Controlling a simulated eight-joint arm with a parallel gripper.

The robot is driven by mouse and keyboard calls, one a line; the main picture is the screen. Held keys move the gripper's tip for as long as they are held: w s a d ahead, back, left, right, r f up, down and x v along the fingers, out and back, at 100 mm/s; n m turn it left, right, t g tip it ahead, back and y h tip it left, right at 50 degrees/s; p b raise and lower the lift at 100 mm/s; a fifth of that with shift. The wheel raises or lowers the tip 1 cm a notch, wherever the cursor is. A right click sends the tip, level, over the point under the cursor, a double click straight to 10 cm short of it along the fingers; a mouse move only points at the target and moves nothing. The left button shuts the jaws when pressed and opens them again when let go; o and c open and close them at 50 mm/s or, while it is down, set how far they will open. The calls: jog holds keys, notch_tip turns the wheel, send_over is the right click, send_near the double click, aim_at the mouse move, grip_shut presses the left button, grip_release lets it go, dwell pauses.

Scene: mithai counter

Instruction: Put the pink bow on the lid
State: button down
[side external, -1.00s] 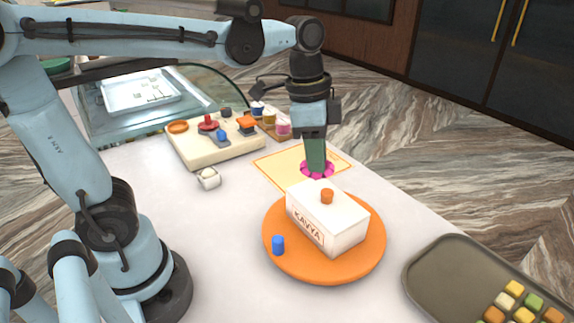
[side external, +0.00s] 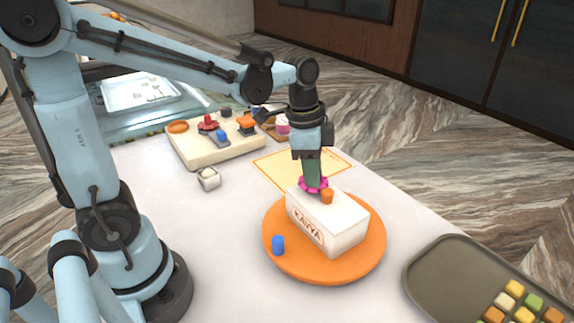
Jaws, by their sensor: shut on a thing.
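My gripper (side external: 313,182) points down in the side external view and is shut on the pink bow (side external: 313,187). The bow is at the back left part of the lid (side external: 343,212) of the white box, which is marked KAVYA. It is low over the lid or touching it; I cannot tell which. A small orange piece (side external: 327,196) sits on the lid just right of the bow. The fingers hide the middle of the bow. The box stands on a round orange board (side external: 365,258).
A small blue cylinder (side external: 278,245) stands at the board's left edge. A grey tray (side external: 425,270) of coloured sweets is at the right. A cream block (side external: 190,153) with several small items and a small white item (side external: 208,179) are at the left. An orange-edged sheet (side external: 335,160) lies behind.

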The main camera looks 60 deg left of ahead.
jog(key=shift+f, duration=0.15)
jog(key=c, duration=1)
grip_release()
jog(key=shift+o, duration=0.2)
notch_tip(320, 180, up, 12)
jog(key=s+a, duration=0.1)
jog(key=n+t+y, duration=0.1)
jog(key=n+t, duration=0.4)
jog(key=n, duration=0.3)
send_near(303, 184)
jog(key=f, duration=0.2)
jog(key=shift+w+f+n+t, duration=0.3)
jog(key=shift+f+n+t, duration=0.2)
